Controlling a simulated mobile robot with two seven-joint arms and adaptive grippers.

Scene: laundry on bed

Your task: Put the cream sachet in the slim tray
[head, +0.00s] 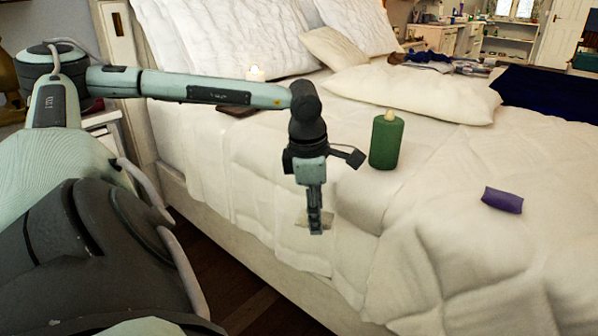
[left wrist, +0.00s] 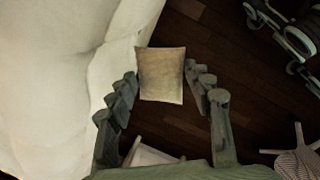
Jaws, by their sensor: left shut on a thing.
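My left gripper (head: 315,228) is shut on the cream sachet, a small beige pillow-shaped packet, and holds it near the bed's side edge. In the head view the sachet (head: 302,219) is mostly hidden behind the fingers. In the left wrist view the sachet (left wrist: 161,76) sits between the two fingertips of the gripper (left wrist: 163,84), with dark floor behind it. I cannot make out the slim tray for certain in either view. My right gripper is not in view.
A green bottle-like thing (head: 386,141) stands upright on the white bed (head: 270,165). A purple sachet (head: 502,200) lies farther right. White pillows (head: 410,93) lie at the back. A dark flat thing (head: 238,111) shows partly behind my left arm. Bare bedding lies between.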

